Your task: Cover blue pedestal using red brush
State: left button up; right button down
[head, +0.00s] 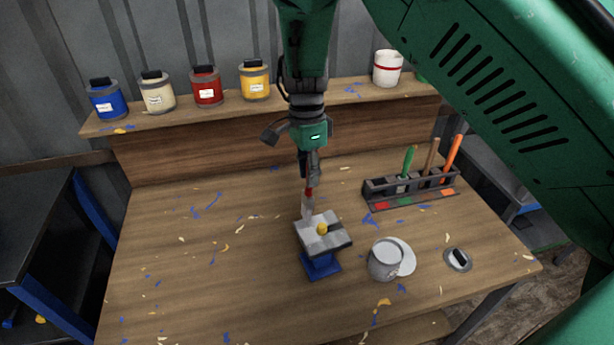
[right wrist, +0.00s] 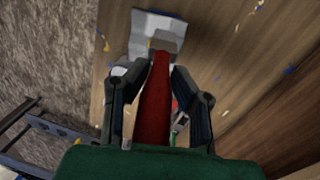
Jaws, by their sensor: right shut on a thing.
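My right gripper (head: 310,170) points down over the table and is shut on the red brush (head: 308,202). The brush's red handle (right wrist: 154,100) runs between both fingers in the right wrist view. The brush head points down at the back left edge of the blue pedestal's top; I cannot tell whether it touches. The blue pedestal (head: 320,266) has a blue base and a grey and whitish block top with a small yellow knob (head: 322,229). My left gripper is in neither view.
An open grey can (head: 382,262) with a white lid beside it stands right of the pedestal. A dark rack (head: 400,191) holds green, brown and orange-handled tools. Blue, cream, red and yellow paint jars (head: 207,88) and a white bucket (head: 387,69) line the back shelf. The table's left side is free.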

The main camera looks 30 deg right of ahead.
jog(key=shift+w+a+r, duration=0.2)
jog(key=shift+a+r, duration=0.35)
jog(key=shift+a, duration=0.1)
jog(key=d, duration=0.8)
jog(key=shift+f, duration=0.25)
jog(key=shift+s+f, duration=0.1)
jog(key=shift+s, duration=0.1)
jog(key=shift+s+d+f, duration=0.15)
jog(key=shift+d+f, duration=0.1)
jog(key=shift+f, duration=0.1)
jog(key=shift+d+f+b, duration=0.1)
jog(key=shift+f+b, duration=0.55)
jog(key=shift+f, duration=1.6)
